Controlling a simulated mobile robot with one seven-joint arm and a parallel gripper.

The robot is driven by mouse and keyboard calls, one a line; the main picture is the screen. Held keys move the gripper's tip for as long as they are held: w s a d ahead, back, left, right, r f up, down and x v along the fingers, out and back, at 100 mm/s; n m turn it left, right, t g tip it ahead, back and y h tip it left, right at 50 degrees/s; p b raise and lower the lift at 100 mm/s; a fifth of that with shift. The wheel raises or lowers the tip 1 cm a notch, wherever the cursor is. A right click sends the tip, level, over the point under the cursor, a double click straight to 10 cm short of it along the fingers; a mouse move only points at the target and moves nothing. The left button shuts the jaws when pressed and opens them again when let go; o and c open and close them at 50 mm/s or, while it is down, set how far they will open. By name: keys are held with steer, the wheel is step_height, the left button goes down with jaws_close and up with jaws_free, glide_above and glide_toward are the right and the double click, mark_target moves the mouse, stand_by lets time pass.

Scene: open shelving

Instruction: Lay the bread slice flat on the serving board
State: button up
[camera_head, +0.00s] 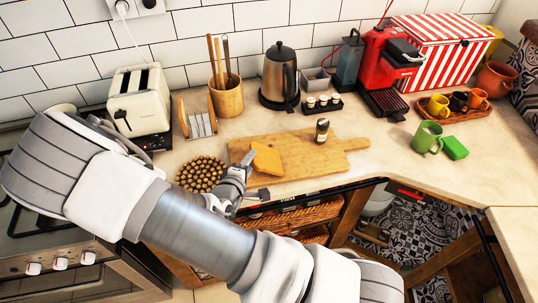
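The bread slice (267,158) is a golden-brown square on the left part of the wooden serving board (310,150). It looks flat or nearly flat, with its left edge close to my gripper. My gripper (254,177) is at the board's front left edge, with its two fingers spread apart. The upper finger is right beside or touching the slice's left edge; I cannot tell which. The lower finger is near the counter's front edge. No object shows between the fingers. My forearm crosses the foreground and hides part of the counter.
A pepper jar (322,131) stands on the board, right of the slice. A round brown trivet (202,174) lies left of the board. A toast rack (199,122), toaster (139,100), utensil pot (227,97) and kettle (279,75) stand behind. The board's right part is clear.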

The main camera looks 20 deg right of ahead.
step_height(320, 180, up, 7)
steer(key=s+a+p, duration=0.1)
steer(key=s+p, duration=0.1)
steer(key=p, duration=0.4)
steer(key=shift+s+a+p, duration=0.15)
steer(key=shift+a+p, duration=0.05)
steer(key=shift+p, duration=0.15)
steer(key=shift+f, duration=0.1)
steer(key=s+a+r+m+g+y+b, duration=0.1)
steer(key=a+r+m+g+y, duration=0.25)
steer(key=r+y, duration=0.2)
steer(key=s+a+r+m+g+y, duration=0.1)
steer(key=a+r+m+g+y, duration=0.1)
steer(key=a+r+m+y, duration=0.3)
steer(key=s+d+r+m+h, duration=0.3)
steer(key=s+d+r, duration=1.2)
steer(key=s+r, duration=0.1)
steer(key=shift+s+d+r+g+b, duration=0.2)
steer(key=shift+s+r+g+b, duration=0.05)
steer(key=shift+s+g+b, duration=0.15)
